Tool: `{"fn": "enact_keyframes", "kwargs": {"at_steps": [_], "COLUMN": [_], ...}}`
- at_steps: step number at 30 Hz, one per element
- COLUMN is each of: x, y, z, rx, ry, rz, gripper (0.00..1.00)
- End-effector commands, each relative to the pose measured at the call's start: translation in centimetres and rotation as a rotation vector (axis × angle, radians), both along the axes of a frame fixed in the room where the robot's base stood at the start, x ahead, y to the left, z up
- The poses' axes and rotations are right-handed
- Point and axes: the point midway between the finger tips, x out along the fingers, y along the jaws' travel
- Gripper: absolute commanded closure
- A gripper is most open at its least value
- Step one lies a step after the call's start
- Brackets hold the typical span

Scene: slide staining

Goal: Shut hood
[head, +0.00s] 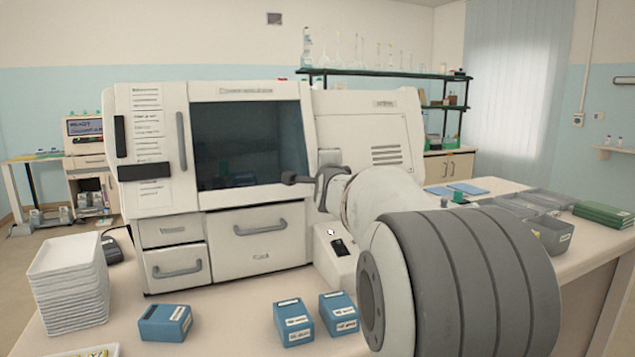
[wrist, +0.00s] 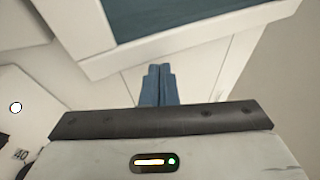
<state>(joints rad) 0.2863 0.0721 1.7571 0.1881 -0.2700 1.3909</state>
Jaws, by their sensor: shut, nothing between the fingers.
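The hood (head: 250,135) is the dark-glazed, white-framed panel on the front of the large white staining machine. Its lower edge is near the top of the drawer fronts, and I cannot tell whether a gap is left there. In the wrist view the hood's white frame (wrist: 180,38) and dark glass lie just beyond the fingers (wrist: 158,85), which are together and empty. I cannot tell whether the fingertips touch the frame.
Drawers (head: 255,232) sit below the hood. Blue boxes (head: 294,322) stand on the bench in front, and a stack of white trays (head: 68,285) is at left. Grey bins (head: 545,232) and a green folder (head: 603,214) are at right. Some bench between the boxes is clear.

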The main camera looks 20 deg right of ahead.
Motion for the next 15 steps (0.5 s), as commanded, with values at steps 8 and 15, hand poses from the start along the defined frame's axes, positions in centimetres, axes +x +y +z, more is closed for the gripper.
{"fn": "enact_keyframes", "kwargs": {"at_steps": [8,15], "x": [-4.7,-8.2], "y": [1.4,2.8], "z": [0.1,0.2], "rx": [0.0,0.0], "ry": [-0.003,-0.003], "rz": [0.003,0.006], "gripper": [1.0,1.0]}}
